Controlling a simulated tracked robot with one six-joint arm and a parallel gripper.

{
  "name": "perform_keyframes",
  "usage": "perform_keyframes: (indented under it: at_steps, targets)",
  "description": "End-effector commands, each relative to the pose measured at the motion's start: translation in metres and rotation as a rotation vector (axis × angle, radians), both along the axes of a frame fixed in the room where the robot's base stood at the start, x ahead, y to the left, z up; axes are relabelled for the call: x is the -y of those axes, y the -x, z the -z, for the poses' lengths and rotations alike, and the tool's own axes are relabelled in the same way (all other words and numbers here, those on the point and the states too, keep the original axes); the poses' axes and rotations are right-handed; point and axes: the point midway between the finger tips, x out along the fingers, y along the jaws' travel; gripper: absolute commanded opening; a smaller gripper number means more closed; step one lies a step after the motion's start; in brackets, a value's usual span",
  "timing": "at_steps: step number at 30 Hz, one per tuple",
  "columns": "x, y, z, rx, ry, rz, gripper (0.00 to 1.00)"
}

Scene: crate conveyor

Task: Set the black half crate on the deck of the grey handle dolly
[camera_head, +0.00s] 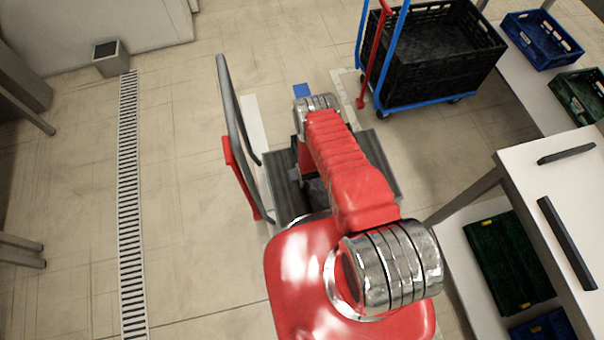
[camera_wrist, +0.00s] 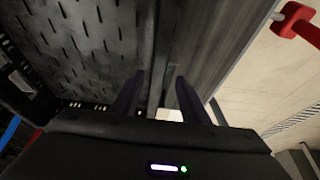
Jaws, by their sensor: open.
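The grey handle dolly stands ahead of my base, with its upright grey handle (camera_head: 236,112) on the left. Its ribbed grey deck (camera_head: 281,190) is partly covered by my arm; it also shows in the wrist view (camera_wrist: 215,48). A black slotted surface, which looks like the black half crate (camera_wrist: 75,45), lies beside the bare deck strip in the wrist view. My gripper (camera_wrist: 158,76) is open, its fingers apart on either side of a dark upright edge, apparently the crate's near wall. In the head view my arm hides the gripper and most of the crate.
A blue-framed dolly (camera_head: 394,50) holding black crates (camera_head: 440,62) stands at the back right. Benches with blue (camera_head: 541,38) and green (camera_head: 505,262) crates line the right.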

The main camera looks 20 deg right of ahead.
Motion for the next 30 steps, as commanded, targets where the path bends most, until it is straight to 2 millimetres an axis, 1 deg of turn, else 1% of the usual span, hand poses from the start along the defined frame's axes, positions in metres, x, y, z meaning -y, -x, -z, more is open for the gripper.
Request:
perform_keyframes:
  at_steps: [5, 11, 30]
  targets:
    - [0.000, 0.002, -0.006, 0.000, 0.000, 0.000, 0.41]
    - [0.000, 0.008, -0.022, 0.000, 0.000, 0.000, 0.41]
    - [0.000, 0.037, -0.093, 0.000, 0.000, 0.000, 0.41]
